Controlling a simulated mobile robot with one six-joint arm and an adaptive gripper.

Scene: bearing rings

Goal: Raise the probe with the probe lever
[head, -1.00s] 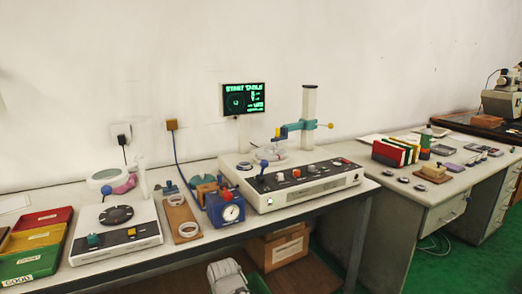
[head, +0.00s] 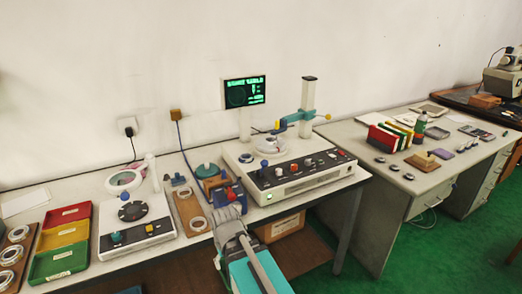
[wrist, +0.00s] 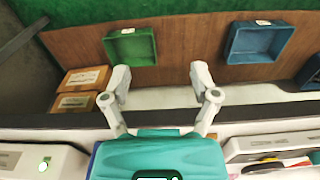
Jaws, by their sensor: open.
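The roundness machine (head: 290,180) is a white box with knobs on its front panel, a column and a teal probe arm (head: 297,118). The probe arm reaches left over the round table, with a yellow piece at its end. A short lever with a blue ball (head: 265,164) stands at the panel's left; it looks like the probe lever, but I cannot read a label. My gripper (head: 228,214) is at the bench's front edge, left of and below the machine. In the wrist view my gripper (wrist: 160,80) has its fingers apart with nothing between them.
A blue gauge box (head: 228,196) stands close behind my gripper, partly hidden. A green bin (wrist: 131,47), a blue bin (wrist: 258,42) and cardboard boxes (wrist: 82,90) are on the lower shelf. Sorting trays (head: 60,255) are at left.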

